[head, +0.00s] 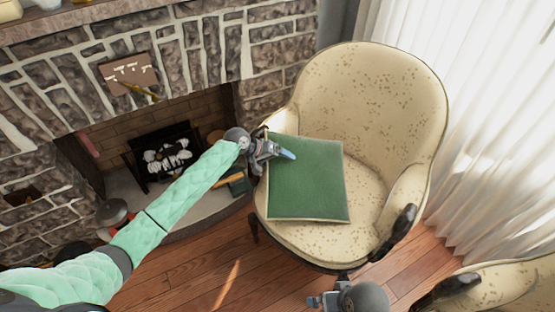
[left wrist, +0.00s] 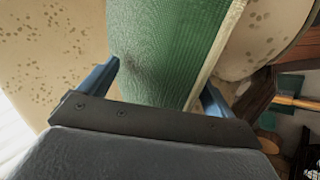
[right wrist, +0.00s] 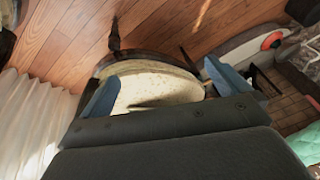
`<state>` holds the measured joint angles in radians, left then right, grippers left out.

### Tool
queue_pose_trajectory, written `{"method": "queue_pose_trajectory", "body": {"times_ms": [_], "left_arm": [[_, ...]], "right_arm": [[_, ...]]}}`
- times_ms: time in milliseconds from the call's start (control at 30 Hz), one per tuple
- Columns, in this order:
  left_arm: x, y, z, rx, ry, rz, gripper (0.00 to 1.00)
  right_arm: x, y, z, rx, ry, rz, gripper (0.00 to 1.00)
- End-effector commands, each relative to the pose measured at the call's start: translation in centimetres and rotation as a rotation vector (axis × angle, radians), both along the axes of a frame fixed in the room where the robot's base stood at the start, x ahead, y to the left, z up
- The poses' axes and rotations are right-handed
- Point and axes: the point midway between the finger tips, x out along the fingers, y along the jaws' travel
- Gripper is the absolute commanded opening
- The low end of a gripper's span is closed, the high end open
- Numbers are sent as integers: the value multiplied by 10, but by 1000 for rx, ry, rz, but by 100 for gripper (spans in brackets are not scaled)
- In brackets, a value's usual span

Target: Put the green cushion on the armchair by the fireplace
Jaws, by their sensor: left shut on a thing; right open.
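The green cushion (head: 308,180) is square and flat with a pale edge. In the head view it is over the seat of the cream speckled armchair (head: 372,85), beside the fireplace (head: 160,150). My left gripper (head: 284,153) is shut on the cushion's upper left part. In the left wrist view the cushion (left wrist: 165,50) sits between the blue fingers. I cannot tell whether the cushion rests on the seat. My right gripper (head: 325,300) is low in front of the armchair. In the right wrist view its fingers are apart and empty, with the armchair (right wrist: 150,88) beyond them.
A second cream armchair (head: 500,285) shows at the lower right. White curtains (head: 500,130) hang on the right. The wooden floor (head: 190,270) is open in front of the hearth. The armchair's dark armrest end (head: 396,232) stands right of the cushion.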

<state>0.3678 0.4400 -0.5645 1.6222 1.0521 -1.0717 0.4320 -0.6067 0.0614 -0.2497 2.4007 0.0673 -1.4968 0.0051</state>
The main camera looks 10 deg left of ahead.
Motion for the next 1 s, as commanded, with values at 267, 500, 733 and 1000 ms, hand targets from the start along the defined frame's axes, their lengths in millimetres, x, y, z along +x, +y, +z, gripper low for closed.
{"method": "queue_pose_trajectory", "body": {"times_ms": [267,500,733,1000], "left_arm": [[0,0,-1,0,0,0,100],[-3,8,8,0,-1,1,100],[-15,36,37,1,-3,0,100],[-29,66,70,2,0,0,100]], "right_arm": [[1,1,0,3,0,-1,100],[2,2,-3,5,-2,-1,100],[4,8,-10,19,-14,3,100],[6,17,-16,37,-38,14,100]]}}
